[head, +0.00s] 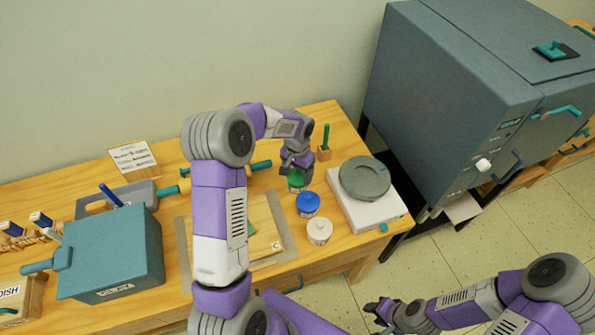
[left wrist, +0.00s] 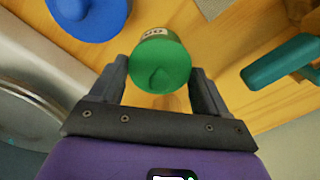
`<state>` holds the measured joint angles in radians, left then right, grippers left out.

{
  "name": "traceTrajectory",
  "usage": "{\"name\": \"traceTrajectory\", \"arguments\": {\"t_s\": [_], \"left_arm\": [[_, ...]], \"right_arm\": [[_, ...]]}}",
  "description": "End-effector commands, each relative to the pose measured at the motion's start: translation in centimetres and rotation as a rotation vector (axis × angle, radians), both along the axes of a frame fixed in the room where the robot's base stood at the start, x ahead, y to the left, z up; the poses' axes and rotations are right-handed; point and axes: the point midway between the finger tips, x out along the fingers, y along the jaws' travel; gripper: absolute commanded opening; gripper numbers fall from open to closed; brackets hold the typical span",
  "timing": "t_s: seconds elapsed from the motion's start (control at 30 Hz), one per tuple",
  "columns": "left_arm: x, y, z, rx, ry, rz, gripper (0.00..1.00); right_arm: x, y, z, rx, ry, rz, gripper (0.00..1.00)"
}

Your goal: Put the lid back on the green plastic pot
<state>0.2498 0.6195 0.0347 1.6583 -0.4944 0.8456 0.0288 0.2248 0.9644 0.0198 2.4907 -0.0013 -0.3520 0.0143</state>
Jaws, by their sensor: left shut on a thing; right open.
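The green plastic pot (head: 297,184) stands on the wooden table, just behind a blue-lidded pot, partly hidden by my left gripper (head: 296,168). In the left wrist view the round green lid (left wrist: 160,66) with its knob lies between the two fingers of my left gripper (left wrist: 160,78), which is shut on it. A strip of the pot's pale label (left wrist: 152,32) shows past the lid's edge. The lid is over the pot; I cannot tell whether it is seated or slightly above. My right gripper (head: 381,312) is open and empty, out over the floor.
A blue-lidded pot (head: 307,203) and a white-lidded pot (head: 319,230) stand close in front. A white scale with a grey round top (head: 365,178) is to the right. A wooden block with a green-handled tool (head: 324,152) stands behind. A teal box (head: 110,255) is at left.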

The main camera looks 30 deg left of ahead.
Motion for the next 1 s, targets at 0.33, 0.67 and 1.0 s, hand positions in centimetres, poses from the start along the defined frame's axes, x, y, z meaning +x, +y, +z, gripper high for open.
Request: {"name": "traceTrajectory", "arguments": {"t_s": [0.33,0.67,1.0], "left_arm": [[0.02,-0.01,-0.01,0.0,0.0,0.0,0.82],[0.01,0.0,-0.01,0.0,0.0,0.0,1.0],[0.02,0.0,0.77,0.0,-0.001,0.0,1.0]], "right_arm": [[0.0,0.0,0.02,0.0,0.0,0.0,0.43],[0.0,-0.01,0.02,0.0,0.0,0.0,0.43],[0.0,0.0,0.61,0.0,0.0,0.0,0.43]]}}
